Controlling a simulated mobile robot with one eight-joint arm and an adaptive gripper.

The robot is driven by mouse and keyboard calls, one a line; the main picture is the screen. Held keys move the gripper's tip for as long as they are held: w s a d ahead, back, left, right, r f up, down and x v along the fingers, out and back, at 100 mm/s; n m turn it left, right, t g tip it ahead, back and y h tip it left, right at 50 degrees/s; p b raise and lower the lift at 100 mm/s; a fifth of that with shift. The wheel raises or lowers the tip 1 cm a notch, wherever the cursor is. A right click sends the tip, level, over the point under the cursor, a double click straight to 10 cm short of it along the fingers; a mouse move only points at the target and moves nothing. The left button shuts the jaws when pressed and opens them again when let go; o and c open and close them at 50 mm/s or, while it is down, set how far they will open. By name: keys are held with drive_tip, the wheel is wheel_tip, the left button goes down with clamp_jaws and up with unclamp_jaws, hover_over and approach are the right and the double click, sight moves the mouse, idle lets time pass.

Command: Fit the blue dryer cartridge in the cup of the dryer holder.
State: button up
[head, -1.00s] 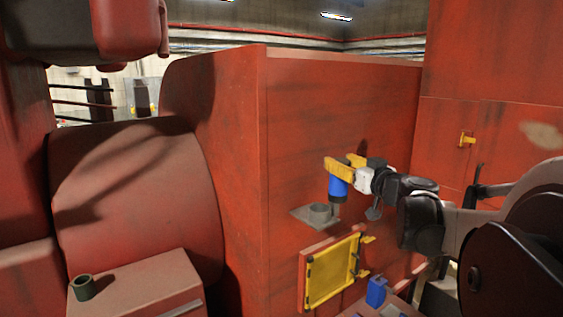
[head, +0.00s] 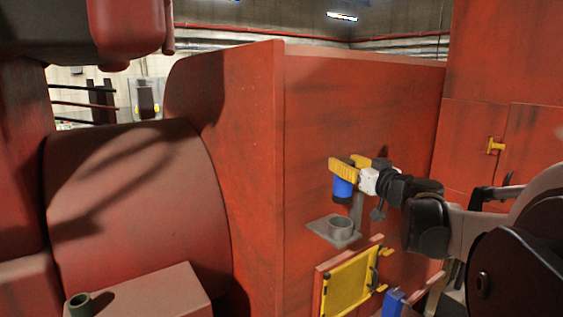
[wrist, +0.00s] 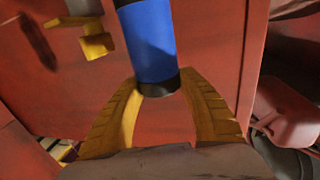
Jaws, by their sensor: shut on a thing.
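The blue dryer cartridge (head: 343,187) has dark ends and hangs roughly upright in my gripper (head: 350,165). In the wrist view the blue cartridge (wrist: 150,40) stands between the two yellow fingers of my gripper (wrist: 157,90), which are shut on it near one dark end. The inside of the cup is mostly hidden.
A yellow panel in a red frame (head: 349,284) is below the holder. A blue block (head: 393,302) lies at the lower right. A yellow handle (head: 495,145) is on the right wall.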

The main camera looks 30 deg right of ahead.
sight(348, 201)
drive_tip(key=shift+s+f+b, duration=0.25)
drive_tip(key=shift+f+b, duration=0.25)
drive_tip(key=shift+f, duration=0.15)
drive_tip(key=f+b, duration=0.2)
drive_tip(key=shift+w+f, duration=0.2)
drive_tip(key=shift+f, duration=0.15)
drive_tip(key=shift+s+f+b, duration=0.1)
drive_tip(key=shift+f+b, duration=0.45)
drive_tip(key=shift+f, duration=0.15)
drive_tip(key=shift+f+b, duration=2.1)
drive_tip(key=shift+f, duration=0.45)
drive_tip(key=o, duration=1.4)
drive_tip(key=shift+c, duration=0.2)
drive_tip(key=shift+o, duration=0.4)
drive_tip(key=shift+a+r, duration=0.1)
drive_tip(key=shift+r, duration=0.1)
